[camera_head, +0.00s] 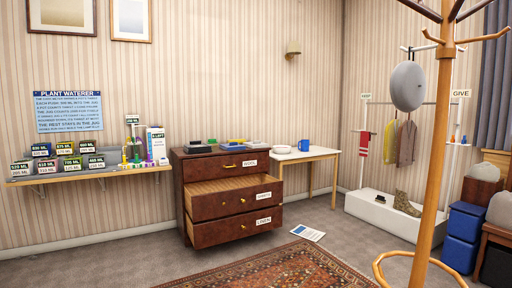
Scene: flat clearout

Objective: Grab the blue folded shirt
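I cannot clearly make out a blue folded shirt. Several small flat items lie on top of the brown dresser (179,190); one is a blue and yellow item (232,147), too small to tell if it is a folded shirt. The dresser's top drawer is shut. The middle drawer (222,205) and lower drawer (235,230) are pulled out, with white labels on their fronts. The middle drawer looks empty where I can see in. My gripper is not in view.
A wooden coat stand (432,160) rises close on the right. A patterned rug (285,268) and a paper sheet (307,233) lie on the floor. Blue boxes (462,235) stand at right. Grey floor at left is clear.

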